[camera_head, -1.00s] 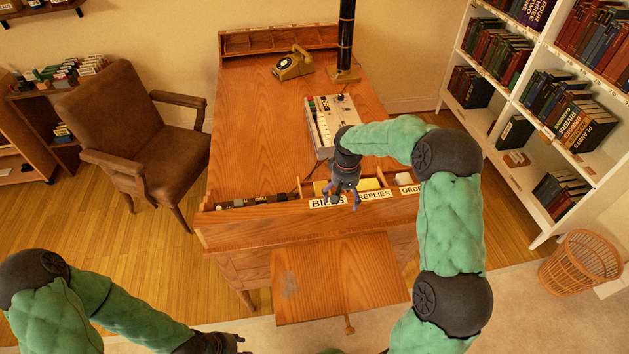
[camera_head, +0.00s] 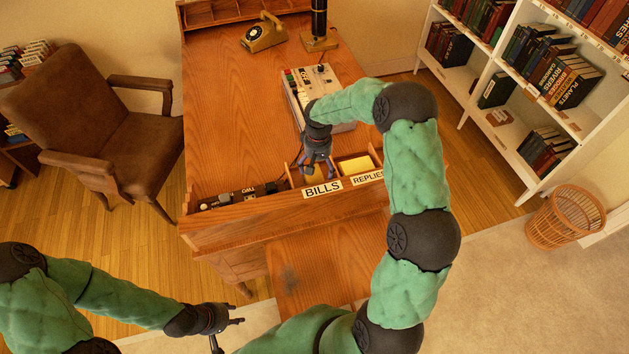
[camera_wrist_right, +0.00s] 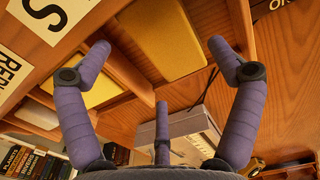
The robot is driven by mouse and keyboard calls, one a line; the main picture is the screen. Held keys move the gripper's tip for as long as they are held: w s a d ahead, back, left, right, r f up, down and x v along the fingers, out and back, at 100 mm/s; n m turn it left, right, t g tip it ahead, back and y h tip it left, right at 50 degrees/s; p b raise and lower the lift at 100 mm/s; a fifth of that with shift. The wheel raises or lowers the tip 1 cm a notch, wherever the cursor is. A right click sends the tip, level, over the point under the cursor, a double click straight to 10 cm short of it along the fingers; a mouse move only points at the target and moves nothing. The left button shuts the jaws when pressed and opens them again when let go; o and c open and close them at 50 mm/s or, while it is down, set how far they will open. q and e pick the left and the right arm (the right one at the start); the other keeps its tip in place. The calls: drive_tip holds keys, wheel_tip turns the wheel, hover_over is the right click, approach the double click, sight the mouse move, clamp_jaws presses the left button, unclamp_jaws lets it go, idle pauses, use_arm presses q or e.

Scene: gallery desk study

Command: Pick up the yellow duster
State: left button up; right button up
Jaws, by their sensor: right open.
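A flat mustard-yellow piece (camera_wrist_right: 160,38), which looks like the duster, lies in the compartment behind the BILLS label (camera_head: 321,189). A paler yellow flat piece lies in the compartment beside it, behind the REPLIES label, in the head view (camera_head: 354,166) and the right wrist view (camera_wrist_right: 92,92). My right gripper (camera_head: 318,173) is over the BILLS compartment and mostly hides it in the head view. In the right wrist view its fingers (camera_wrist_right: 160,62) are spread and empty around the mustard piece, apart from it. My left gripper (camera_head: 233,325) is open and empty, low in front of the desk.
Wooden dividers and label fronts border the compartments closely. A grey keyed machine (camera_head: 330,112) stands behind them, under my right forearm. A black rod-like item (camera_head: 240,190) lies left of the compartments. The desk's left top (camera_head: 225,110) is clear.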

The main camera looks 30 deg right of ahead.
sight(318, 173)
wheel_tip(318, 173, down, 5)
drive_tip(key=shift+f+b, duration=0.1)
drive_tip(key=shift+b, duration=0.3)
drive_tip(key=c, duration=1)
drive_tip(key=shift+w+r, duration=0.15)
drive_tip(key=shift+r, duration=0.35)
wheel_tip(318, 173, up, 6)
drive_tip(key=shift+f+p, duration=0.15)
drive_tip(key=shift+p, duration=0.55)
drive_tip(key=shift+w+r, duration=0.2)
drive_tip(key=shift+r, duration=0.1)
drive_tip(key=shift+w+d+f+p, duration=0.2)
drive_tip(key=shift+w+d, duration=0.55)
drive_tip(key=shift+w, duration=2.35)
drive_tip(key=shift+w+d+r+p, duration=0.2)
drive_tip(key=shift+w+d, duration=0.6)
drive_tip(key=shift+w, duration=2.3)
drive_tip(key=shift+w+d+f+p, duration=0.1)
drive_tip(key=shift+w+d+p, duration=0.45)
drive_tip(key=shift+w, duration=2.55)
